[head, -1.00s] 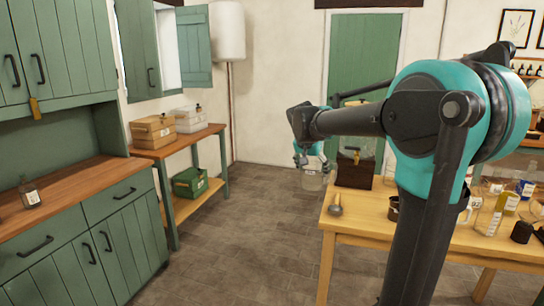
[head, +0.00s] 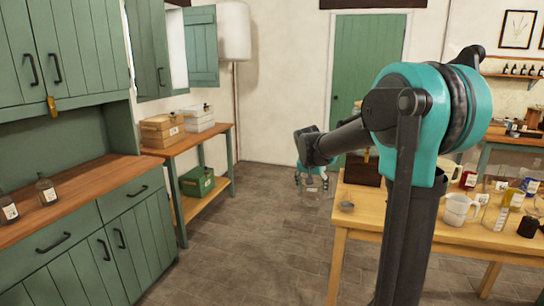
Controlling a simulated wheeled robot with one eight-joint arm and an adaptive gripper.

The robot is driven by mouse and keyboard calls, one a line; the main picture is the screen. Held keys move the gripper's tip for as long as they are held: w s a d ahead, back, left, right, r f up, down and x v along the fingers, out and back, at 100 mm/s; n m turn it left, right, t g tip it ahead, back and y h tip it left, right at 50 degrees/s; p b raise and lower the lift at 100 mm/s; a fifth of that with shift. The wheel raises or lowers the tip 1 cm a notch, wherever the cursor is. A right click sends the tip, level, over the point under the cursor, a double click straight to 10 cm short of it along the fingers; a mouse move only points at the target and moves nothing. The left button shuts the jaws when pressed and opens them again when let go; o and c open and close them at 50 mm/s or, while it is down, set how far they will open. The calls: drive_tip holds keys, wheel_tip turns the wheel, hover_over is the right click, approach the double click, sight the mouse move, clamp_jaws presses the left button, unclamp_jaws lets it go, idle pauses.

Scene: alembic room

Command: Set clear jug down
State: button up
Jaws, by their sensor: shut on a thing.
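My gripper (head: 311,176) is left of the wooden table's near-left corner, over the floor, pointing down. It is small and partly hidden by my own arm link. It is shut on the clear jug (head: 314,189), which is see-through and faint against the floor. The jug hangs in the air beside the table's left edge, apart from any surface that I can make out. Its exact outline and the finger contact are too small to tell.
The wooden table (head: 376,218) holds a dark brown box (head: 362,170), a small round grey item (head: 346,206), white mugs (head: 459,210) and several bottles. A green cabinet with a wooden counter (head: 85,190) stands left. Open floor (head: 250,240) lies between.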

drive_tip(key=s+d+f+n, duration=0.1)
drive_tip(key=s+f, duration=0.1)
drive_tip(key=f, duration=0.6)
drive_tip(key=s+d+f+n+y, duration=0.1)
drive_tip(key=s+f+n, duration=0.1)
drive_tip(key=f, duration=0.7)
drive_tip(key=s+d+f+n+y, duration=0.1)
drive_tip(key=s+f, duration=0.2)
drive_tip(key=f, duration=0.6)
drive_tip(key=shift+s+d+f+t, duration=0.15)
drive_tip(key=shift+d+f+t, duration=0.1)
drive_tip(key=shift+t, duration=0.15)
